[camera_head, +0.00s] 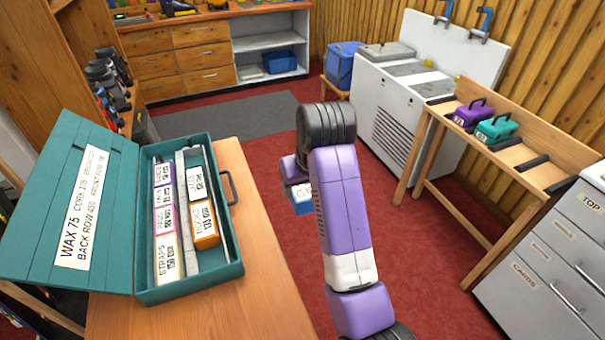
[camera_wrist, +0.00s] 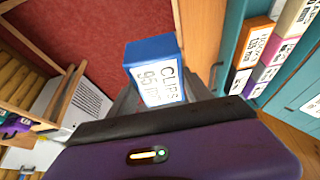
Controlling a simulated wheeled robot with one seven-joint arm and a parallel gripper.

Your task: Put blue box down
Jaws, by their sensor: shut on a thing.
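My gripper (camera_head: 292,178) is shut on a small blue box (camera_head: 302,205) with a white label. In the wrist view, the blue box (camera_wrist: 150,52) stands out beyond my gripper (camera_wrist: 150,96), and its label reads "CLIPS" above a number. The box is held in the air just right of the wooden bench's edge, over the red floor. In the head view, my arm partly hides the gripper. The open teal case (camera_head: 190,292) lies on the bench to the left. It holds several labelled boxes, including an orange box (camera_head: 204,226), with some bare space around them.
The wooden bench (camera_head: 262,285) is clear right of the case. The case's lid (camera_head: 70,205) leans open to the left. At right, a slotted wooden stand (camera_head: 545,175) bears a purple box (camera_head: 472,113) and a teal box (camera_head: 496,130), beside a grey drawer cabinet (camera_head: 540,270).

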